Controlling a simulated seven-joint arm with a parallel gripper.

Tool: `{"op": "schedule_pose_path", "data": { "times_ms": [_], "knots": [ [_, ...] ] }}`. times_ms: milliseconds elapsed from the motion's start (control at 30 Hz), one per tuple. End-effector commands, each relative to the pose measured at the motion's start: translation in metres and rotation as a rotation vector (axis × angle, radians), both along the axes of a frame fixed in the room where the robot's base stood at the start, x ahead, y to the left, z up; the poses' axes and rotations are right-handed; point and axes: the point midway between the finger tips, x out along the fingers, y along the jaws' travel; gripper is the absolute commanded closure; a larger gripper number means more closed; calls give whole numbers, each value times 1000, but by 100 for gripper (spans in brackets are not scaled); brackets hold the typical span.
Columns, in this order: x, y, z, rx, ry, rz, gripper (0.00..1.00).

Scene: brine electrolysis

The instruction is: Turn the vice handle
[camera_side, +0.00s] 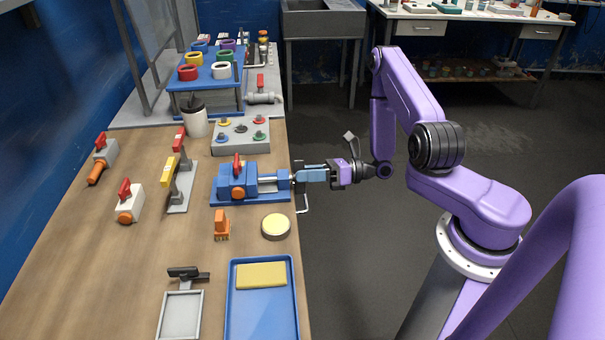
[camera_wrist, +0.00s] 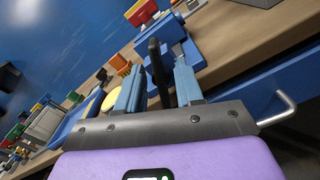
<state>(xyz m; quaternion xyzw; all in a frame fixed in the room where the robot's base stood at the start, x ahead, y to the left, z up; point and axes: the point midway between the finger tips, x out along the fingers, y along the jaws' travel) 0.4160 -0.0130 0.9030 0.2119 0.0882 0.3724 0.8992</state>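The blue vice (camera_side: 240,183) is on the workbench near its right edge, with a red-and-orange valve piece (camera_side: 238,188) in its jaws. It also shows beyond my fingers in the wrist view (camera_wrist: 182,50). A dark bar (camera_side: 299,165), apparently the vice handle, stands at the vice's right end. My gripper (camera_side: 303,176) comes in level from the right at this end. In the wrist view the dark bar (camera_wrist: 159,70) lies between my two blue fingers (camera_wrist: 158,92), with gaps on both sides. My gripper looks open. Contact at the fingertips is hard to judge.
A thin bent metal rod (camera_side: 304,202) hangs by the bench edge and shows close to my gripper in the wrist view (camera_wrist: 285,108). A yellow round pad (camera_side: 276,226), an orange piece (camera_side: 221,226) and a blue tray (camera_side: 240,313) lie nearby.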

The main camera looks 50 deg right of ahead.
Motion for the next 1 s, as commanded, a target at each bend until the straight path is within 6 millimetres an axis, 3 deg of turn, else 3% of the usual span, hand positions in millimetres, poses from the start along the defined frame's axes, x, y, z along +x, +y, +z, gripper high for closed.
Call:
{"op": "schedule_pose_path", "data": {
  "times_ms": [433,567,1000],
  "knots": [
    [8,8,0,1,0,0,64],
    [8,8,0,1,-1,0,100],
    [7,8,0,-38,-39,-1,100]
  ]
}}
